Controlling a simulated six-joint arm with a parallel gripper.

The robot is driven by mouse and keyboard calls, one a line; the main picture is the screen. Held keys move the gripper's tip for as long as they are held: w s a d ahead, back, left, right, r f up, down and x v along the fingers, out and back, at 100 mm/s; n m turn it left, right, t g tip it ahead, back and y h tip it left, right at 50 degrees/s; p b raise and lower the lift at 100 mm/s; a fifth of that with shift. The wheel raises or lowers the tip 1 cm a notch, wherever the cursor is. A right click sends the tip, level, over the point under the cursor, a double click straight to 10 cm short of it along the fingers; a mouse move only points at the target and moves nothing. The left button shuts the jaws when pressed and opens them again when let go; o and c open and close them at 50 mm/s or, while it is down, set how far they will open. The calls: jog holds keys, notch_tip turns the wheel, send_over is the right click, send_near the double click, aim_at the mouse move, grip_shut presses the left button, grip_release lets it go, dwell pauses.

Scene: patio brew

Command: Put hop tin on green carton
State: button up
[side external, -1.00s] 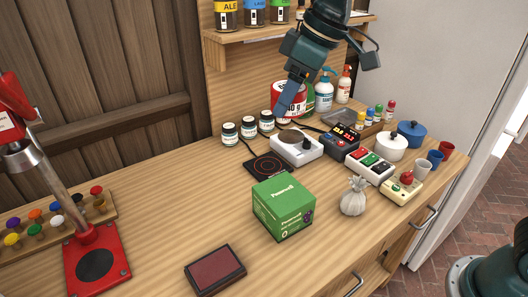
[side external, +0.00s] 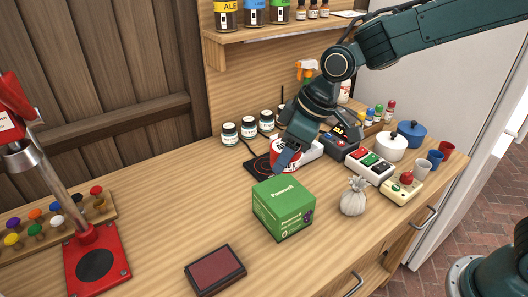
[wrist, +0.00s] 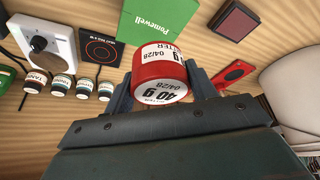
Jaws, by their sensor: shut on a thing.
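The hop tin, a red tin with a white label (side external: 279,153), is held in my gripper (side external: 286,158), with a finger in front of it in the side view. In the wrist view the tin (wrist: 162,88) sits between the two fingers of my gripper (wrist: 160,76), which is shut on it. The green carton (side external: 284,208) stands upright on the counter, its top bare. In the side view the tin appears just behind and above the carton's back edge. The carton also shows in the wrist view (wrist: 159,18), beyond the tin.
A black hot plate mat (side external: 257,165) lies behind the carton, with a white scale (side external: 314,150) beside it. Several small jars (side external: 248,127) line the wall. A dark red pad (side external: 215,270) lies in front.

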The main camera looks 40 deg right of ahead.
aim_at(278, 191)
jog(key=shift+f, duration=1.75)
jog(key=shift+f, duration=2.1)
jog(key=shift+f, duration=0.15)
jog(key=o, duration=1)
jog(key=v, duration=1.2)
